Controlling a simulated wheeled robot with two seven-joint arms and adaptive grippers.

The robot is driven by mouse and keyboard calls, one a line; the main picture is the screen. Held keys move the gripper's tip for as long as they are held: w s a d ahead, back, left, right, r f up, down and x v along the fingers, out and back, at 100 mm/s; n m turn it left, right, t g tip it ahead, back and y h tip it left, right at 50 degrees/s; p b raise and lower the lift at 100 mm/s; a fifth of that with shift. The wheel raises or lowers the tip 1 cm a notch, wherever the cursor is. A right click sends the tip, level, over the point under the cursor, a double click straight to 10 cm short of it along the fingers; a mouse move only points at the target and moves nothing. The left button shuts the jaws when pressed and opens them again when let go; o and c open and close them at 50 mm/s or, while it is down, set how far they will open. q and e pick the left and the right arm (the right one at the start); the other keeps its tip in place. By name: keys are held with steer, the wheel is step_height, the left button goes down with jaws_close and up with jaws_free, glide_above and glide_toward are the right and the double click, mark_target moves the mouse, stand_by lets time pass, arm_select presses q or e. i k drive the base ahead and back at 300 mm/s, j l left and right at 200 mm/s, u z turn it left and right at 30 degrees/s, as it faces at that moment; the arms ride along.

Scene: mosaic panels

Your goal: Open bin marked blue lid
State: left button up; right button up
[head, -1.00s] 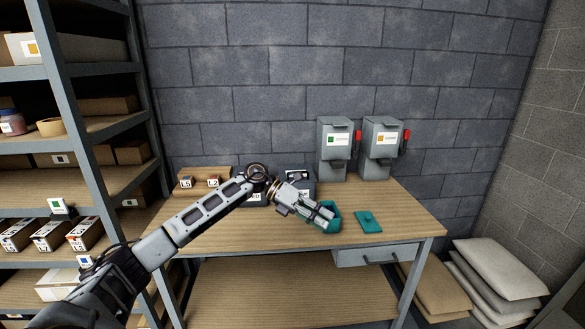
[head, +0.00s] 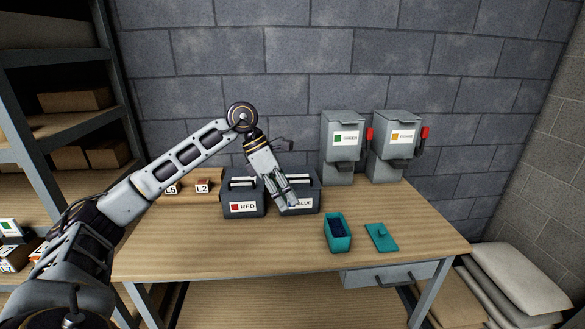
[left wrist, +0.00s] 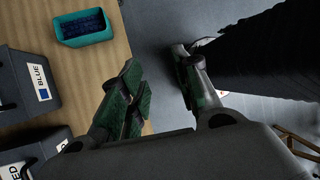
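The dark grey bin marked BLUE (head: 312,188) stands at the back of the workbench, right of the bin marked RED (head: 243,211). My left gripper (head: 291,204) is in front of the BLUE bin in the head view and covers its left part and some of its label. The lid looks closed, but it is partly hidden. In the left wrist view the BLUE bin (left wrist: 36,82) lies at the left, beside the fingers. The left gripper's fingers (left wrist: 158,65) are apart with nothing between them. My right gripper is not in view.
A teal open box (head: 338,241) with dark blue contents and a teal lid (head: 381,238) lie on the workbench (head: 200,250). Two grey dispensers (head: 343,150) with red levers stand at the back right. The front left of the bench top is clear.

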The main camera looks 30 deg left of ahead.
mark_target(297, 173)
steer(key=i+j, duration=1)
